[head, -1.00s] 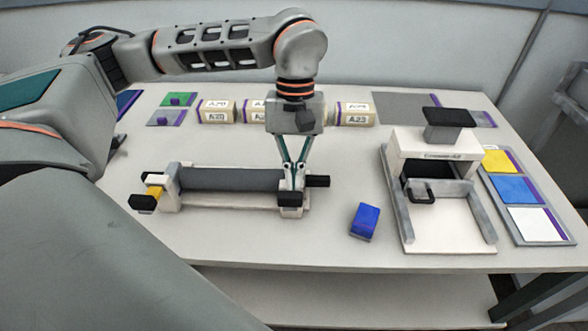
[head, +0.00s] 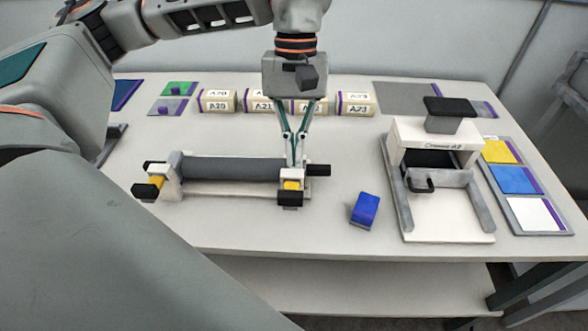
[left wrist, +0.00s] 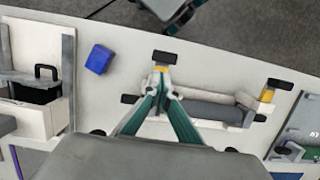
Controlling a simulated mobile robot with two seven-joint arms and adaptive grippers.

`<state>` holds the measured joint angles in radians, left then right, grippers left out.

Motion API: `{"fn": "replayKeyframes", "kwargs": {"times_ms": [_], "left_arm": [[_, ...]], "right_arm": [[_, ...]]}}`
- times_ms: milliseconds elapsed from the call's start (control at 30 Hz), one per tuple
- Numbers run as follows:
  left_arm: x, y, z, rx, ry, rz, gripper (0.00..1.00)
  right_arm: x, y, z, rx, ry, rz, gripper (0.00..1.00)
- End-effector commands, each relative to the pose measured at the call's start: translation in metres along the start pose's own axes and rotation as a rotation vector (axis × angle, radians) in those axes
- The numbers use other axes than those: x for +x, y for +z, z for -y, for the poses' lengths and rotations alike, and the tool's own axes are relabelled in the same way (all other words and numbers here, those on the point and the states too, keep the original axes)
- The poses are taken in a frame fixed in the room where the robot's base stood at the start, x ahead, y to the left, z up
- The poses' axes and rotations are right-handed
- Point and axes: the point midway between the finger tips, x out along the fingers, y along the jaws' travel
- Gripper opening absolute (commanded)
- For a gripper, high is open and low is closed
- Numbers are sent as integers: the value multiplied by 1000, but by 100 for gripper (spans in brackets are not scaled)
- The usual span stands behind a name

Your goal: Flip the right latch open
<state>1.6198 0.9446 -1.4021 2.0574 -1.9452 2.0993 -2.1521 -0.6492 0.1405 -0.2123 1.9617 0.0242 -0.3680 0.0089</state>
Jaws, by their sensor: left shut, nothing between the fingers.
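The unwind stand holds a dark grey roller (head: 232,169) between two white end blocks. Its right latch (head: 290,198) has a black tab pointing to the front edge, with a yellow part showing behind it. The right latch also shows in the left wrist view (left wrist: 164,57). The left latch (head: 147,191) has its black tab and yellow part in the same front-pointing pose. My left gripper (head: 295,164) is shut and empty, pointing down at the right end block, just behind the right latch. In the left wrist view its fingertips (left wrist: 161,91) meet near the yellow part; contact is unclear.
A blue block (head: 365,210) lies to the right of the stand. Further right is a white press-like fixture (head: 435,226) with a black handle, beside a tray of coloured cards (head: 515,181). The front table strip is clear.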

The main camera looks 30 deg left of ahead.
Motion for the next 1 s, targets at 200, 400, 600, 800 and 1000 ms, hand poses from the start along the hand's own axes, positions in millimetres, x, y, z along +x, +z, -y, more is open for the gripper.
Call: {"fn": "replayKeyframes", "kwargs": {"times_ms": [200, 400, 600, 800, 1000], "left_arm": [[-41, -1, -1, -1, 4, -5, 0], [-58, -2, 0, -2, 3, -3, 0], [-61, -2, 0, -3, 2, -2, 0], [-60, -2, 0, -3, 3, -3, 0], [-60, -2, 0, -3, 3, -3, 0]], "right_arm": [[0, 0, 0, 1, 0, -1, 65], [0, 0, 0, 1, 0, -1, 65], [0, 0, 0, 1, 0, -1, 65], [0, 0, 0, 1, 0, -1, 65], [0, -1, 0, 1, 0, -1, 65]]}}
